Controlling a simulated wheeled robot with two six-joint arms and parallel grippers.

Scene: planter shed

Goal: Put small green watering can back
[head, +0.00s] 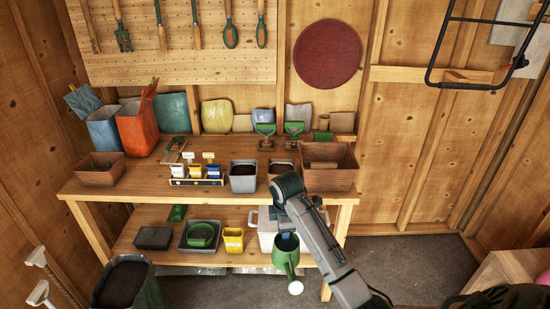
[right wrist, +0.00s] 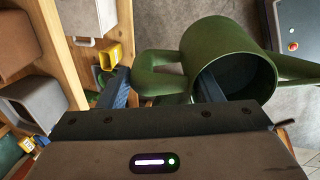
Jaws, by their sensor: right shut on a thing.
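The small green watering can (head: 283,260) hangs in front of the bench's lower shelf, its opening up and its spout pointing down toward the floor. In the right wrist view the can (right wrist: 225,45) fills the upper middle, with its loop handle to the left and dark opening facing me. My right gripper (right wrist: 163,88) is shut on the can. One finger is left of the handle, the other is at the can's opening; the exact contact is partly hidden. My left gripper is not in view.
The wooden bench (head: 150,194) holds pots, a seed tray and a brown crate (head: 327,178). Its lower shelf holds a black tray (head: 153,238), a yellow pot (head: 233,240) and a white bin (head: 266,232) close behind the can. The floor (head: 420,262) at right is clear.

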